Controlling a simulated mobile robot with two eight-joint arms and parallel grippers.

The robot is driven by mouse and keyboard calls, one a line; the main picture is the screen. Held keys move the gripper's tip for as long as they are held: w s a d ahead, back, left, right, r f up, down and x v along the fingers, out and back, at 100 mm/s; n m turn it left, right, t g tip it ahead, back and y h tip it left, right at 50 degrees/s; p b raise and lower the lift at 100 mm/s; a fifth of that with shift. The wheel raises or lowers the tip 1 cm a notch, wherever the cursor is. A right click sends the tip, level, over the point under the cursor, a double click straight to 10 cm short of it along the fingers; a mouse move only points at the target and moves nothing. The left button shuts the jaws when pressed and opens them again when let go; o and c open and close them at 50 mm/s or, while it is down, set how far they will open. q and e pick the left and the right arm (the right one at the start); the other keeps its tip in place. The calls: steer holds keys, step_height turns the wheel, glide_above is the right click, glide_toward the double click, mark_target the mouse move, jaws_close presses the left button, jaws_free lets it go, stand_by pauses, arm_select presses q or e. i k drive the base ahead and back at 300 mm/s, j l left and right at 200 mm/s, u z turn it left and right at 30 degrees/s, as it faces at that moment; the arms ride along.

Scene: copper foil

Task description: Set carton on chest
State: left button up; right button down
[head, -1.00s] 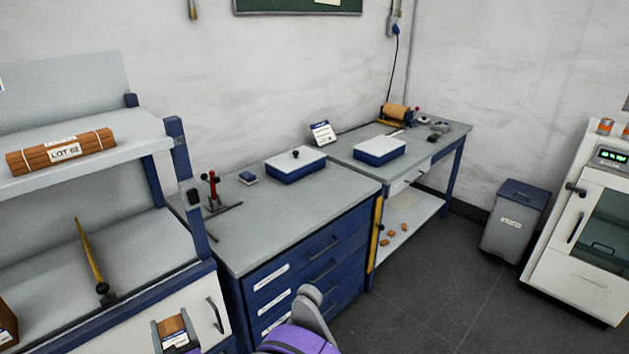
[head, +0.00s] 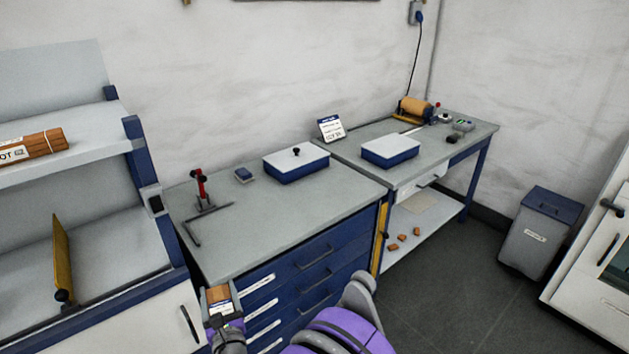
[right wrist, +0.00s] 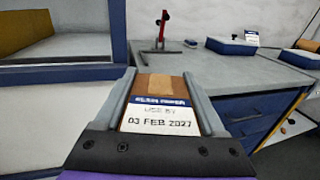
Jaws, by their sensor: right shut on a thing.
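The carton (head: 219,294) is a small brown box with a white label. My right gripper (head: 220,297) is shut on it, in front of the chest near its left front corner. In the right wrist view the carton (right wrist: 158,104) sits between the two fingers, its label reading "USE BY 03 FEB 2027". The chest (head: 300,205) is a blue drawer unit with a grey top; its top (right wrist: 205,68) lies beyond the carton in the right wrist view. My left gripper is not in view.
On the chest top stand a red clamp tool (head: 201,188), a small blue block (head: 243,175), a black L-shaped bar (head: 192,234) and a white-lidded blue box (head: 296,163). The front middle of the top is clear. A shelf unit (head: 95,270) adjoins on the left.

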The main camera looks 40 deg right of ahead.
mark_target(296, 207)
steer(key=i+l+z, duration=0.15)
steer(key=l, duration=0.75)
steer(key=i+l, duration=0.1)
steer(key=i, duration=0.35)
steer(key=i+l, duration=0.1)
steer(key=i, duration=0.4)
